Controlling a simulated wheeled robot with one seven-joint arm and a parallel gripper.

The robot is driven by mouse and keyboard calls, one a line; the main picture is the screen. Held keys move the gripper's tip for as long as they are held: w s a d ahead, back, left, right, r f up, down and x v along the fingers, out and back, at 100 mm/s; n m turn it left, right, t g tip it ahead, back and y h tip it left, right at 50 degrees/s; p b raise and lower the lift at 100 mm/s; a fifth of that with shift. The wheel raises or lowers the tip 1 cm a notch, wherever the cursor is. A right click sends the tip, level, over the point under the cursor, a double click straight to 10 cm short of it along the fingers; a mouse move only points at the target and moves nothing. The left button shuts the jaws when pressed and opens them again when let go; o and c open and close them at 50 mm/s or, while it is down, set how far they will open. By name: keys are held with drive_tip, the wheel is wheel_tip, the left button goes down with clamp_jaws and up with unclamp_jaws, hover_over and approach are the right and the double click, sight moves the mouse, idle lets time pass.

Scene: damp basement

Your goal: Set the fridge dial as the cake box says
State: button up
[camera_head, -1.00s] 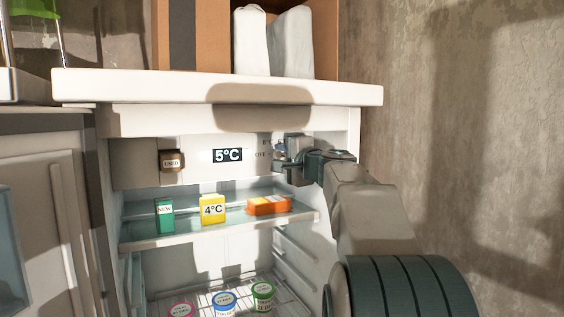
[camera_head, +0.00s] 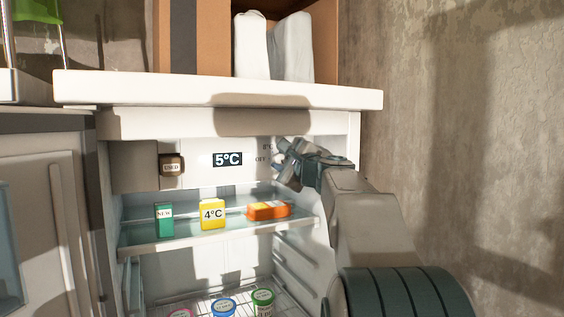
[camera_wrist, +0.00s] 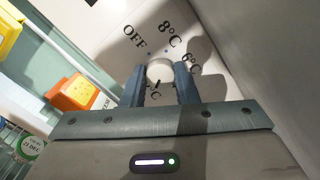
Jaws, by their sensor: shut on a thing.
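The fridge dial (camera_wrist: 160,71) is a round white knob on the panel at the top inside the fridge. My gripper (camera_wrist: 163,80) is shut on it, one finger on each side. Around the knob I read OFF, 8°C and 6°C; another label below it is partly hidden by the fingers. A dark mark on the knob points down toward that label. In the head view my gripper (camera_head: 280,160) covers the dial. The display (camera_head: 227,159) reads 5°C. A yellow box (camera_head: 212,215) on the shelf is marked 4°C; I cannot tell whether it is the cake box.
A green carton (camera_head: 164,219) marked NEW and an orange box (camera_head: 268,210) lying down share the glass shelf (camera_head: 180,240). A brown holder (camera_head: 172,165) marked USED is on the upper left. Several round tubs stand below. The fridge's side wall is close to my arm.

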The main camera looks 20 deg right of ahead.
idle(0.4)
drive_tip(key=o, duration=1)
drive_tip(key=s+b, duration=0.3)
drive_tip(key=s, duration=1)
drive_tip(key=shift+s+d+f, duration=0.35)
drive_tip(key=shift+s+d, duration=0.05)
drive_tip(key=shift+d, duration=0.05)
